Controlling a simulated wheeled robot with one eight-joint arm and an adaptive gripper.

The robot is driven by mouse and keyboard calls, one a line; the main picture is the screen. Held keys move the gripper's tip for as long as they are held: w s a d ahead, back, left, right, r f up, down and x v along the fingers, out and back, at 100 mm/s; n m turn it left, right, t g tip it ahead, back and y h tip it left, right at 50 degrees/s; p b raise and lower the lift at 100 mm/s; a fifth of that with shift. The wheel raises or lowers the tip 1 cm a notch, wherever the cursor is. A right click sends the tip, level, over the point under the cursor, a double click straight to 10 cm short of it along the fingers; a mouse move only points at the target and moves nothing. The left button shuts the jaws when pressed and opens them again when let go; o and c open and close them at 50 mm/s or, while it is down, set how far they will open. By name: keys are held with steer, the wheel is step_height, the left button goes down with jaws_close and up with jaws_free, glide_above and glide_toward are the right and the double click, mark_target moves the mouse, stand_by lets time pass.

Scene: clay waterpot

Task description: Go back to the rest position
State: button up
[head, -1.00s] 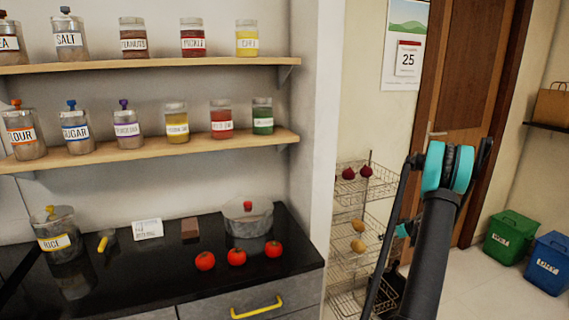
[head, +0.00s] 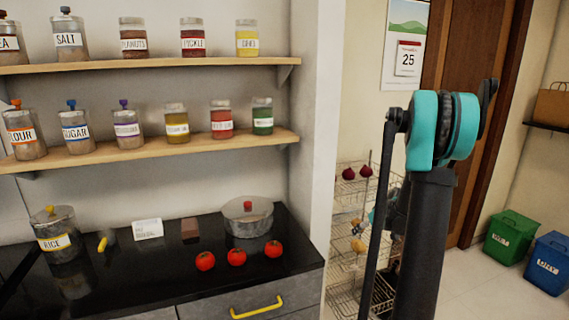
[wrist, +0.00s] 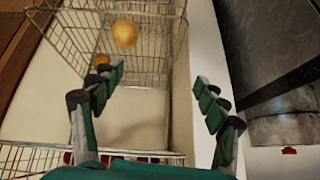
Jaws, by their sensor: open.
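My gripper (wrist: 160,80) is open and empty in the wrist view, its green jointed fingers standing apart. A wire rack (wrist: 70,40) lies beyond the left finger, with a yellow-brown round item (wrist: 125,33) in it. In the head view my arm stands upright at right of centre, in front of the same rack (head: 347,262). The gripper is mostly hidden behind the arm there.
A white wall edge (head: 322,130) separates the rack from the black counter (head: 190,275). The counter holds a lidded pot (head: 247,222) and tomatoes (head: 237,257). Jars stand on two shelves above. Green (head: 509,236) and blue (head: 548,262) bins stand at right, beside open floor.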

steer(key=s+a+r+m+g+h, duration=0.1)
steer(key=s+a+r, duration=0.1)
steer(key=s+a, duration=0.5)
steer(key=s+a+r+g, duration=0.15)
steer(key=s+a, duration=0.25)
steer(key=s, duration=0.7)
steer(key=s+a+f+m+h, duration=0.1)
steer(key=s+a+f, duration=0.1)
steer(key=s, duration=1.3)
steer(key=shift+s+f+m+h, duration=0.25)
steer(key=shift+f+m+h, duration=0.05)
steer(key=shift+f, duration=0.2)
